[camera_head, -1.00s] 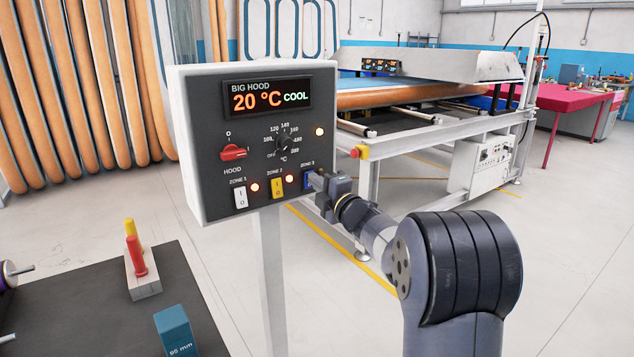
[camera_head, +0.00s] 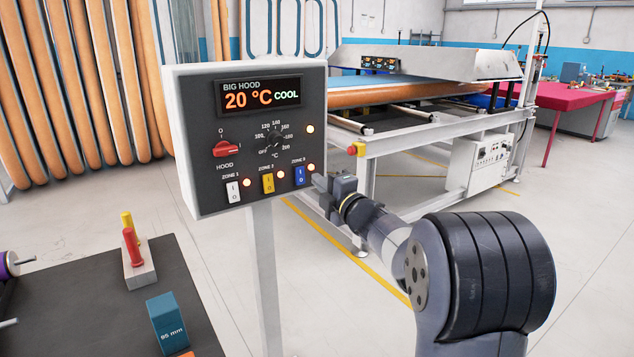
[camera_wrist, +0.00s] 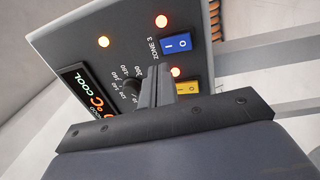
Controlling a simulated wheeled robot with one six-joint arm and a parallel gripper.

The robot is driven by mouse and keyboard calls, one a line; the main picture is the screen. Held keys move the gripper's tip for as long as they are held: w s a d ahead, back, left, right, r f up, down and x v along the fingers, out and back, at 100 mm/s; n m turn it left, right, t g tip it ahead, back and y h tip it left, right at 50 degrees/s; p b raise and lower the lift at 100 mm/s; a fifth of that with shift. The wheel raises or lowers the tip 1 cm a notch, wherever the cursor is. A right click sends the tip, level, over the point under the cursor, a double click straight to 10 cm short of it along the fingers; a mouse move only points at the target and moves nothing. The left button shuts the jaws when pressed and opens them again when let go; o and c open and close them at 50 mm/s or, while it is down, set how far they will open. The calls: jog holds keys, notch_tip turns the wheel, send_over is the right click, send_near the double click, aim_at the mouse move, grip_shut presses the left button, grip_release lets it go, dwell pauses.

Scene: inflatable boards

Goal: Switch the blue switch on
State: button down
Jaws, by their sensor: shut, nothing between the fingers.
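The blue switch (camera_head: 299,175) is the rightmost of three rocker switches on the grey control panel (camera_head: 200,120), under the Zone 3 label. The lamp (camera_head: 311,167) beside it glows orange-red. I cannot tell which way its rocker is tipped. The wrist view shows the blue switch (camera_wrist: 176,43) fully, with "I" and "O" marks and a lit lamp. My gripper (camera_head: 319,182) is shut and empty, just right of the blue switch and seemingly apart from the panel. In the wrist view my gripper's fingers (camera_wrist: 157,70) point at the panel and partly cover its dial.
The white switch (camera_head: 234,191) and yellow switch (camera_head: 268,183) sit left of the blue one, each with a lit lamp. A red knob (camera_head: 227,149) and a black dial (camera_head: 275,139) are above. A large machine (camera_head: 430,110) stands behind; floor is clear beside the panel.

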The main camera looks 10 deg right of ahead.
jog(key=r+v, duration=0.1)
jog(key=v, duration=0.6)
jog(key=shift+s+r, duration=0.2)
jog(key=shift+r, duration=0.2)
jog(key=shift+w+d, duration=0.1)
